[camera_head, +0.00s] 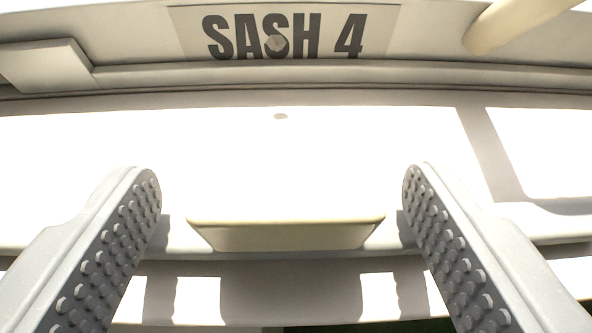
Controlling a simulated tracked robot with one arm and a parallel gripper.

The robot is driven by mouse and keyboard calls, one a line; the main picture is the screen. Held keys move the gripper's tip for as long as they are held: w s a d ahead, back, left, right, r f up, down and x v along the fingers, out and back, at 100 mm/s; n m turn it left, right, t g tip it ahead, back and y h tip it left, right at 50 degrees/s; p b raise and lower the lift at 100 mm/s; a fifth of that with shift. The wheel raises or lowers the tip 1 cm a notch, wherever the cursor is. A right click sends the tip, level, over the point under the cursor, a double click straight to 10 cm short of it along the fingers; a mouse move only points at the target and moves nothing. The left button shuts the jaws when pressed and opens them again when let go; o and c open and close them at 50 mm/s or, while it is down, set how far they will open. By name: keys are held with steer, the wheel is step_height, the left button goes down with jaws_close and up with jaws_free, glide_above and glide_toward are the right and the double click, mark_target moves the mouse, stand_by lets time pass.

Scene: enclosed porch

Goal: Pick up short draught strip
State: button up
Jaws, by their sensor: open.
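A short cream bar (286,236), which looks like the short draught strip, lies level across the picture at the front edge of a bright white sill. Its lit top face blends into the glare, so its far edge is hard to make out; its front face is in shade. My gripper (281,182) is open, with one studded finger at the left and one at the right. The bar sits between the two fingers in the picture, with a gap at each end. Nothing is held. I cannot tell how far the fingertips are above the sill.
A plate reading "SASH 4" (352,37) is on the frame behind the sill (290,160). A pale block (45,66) stands at the upper left and a cream rounded bar (510,22) at the upper right. A small round spot (280,116) marks the sill. The sill around the bar looks clear.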

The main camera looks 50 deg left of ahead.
mark_target(288, 231)
steer(key=shift+x, duration=1.15)
steer(key=shift+w+a+f, duration=0.25)
steer(key=shift+w+a, duration=0.1)
steer(key=shift+w, duration=0.1)
steer(key=c, duration=1.1)
steer(key=shift+r, duration=0.15)
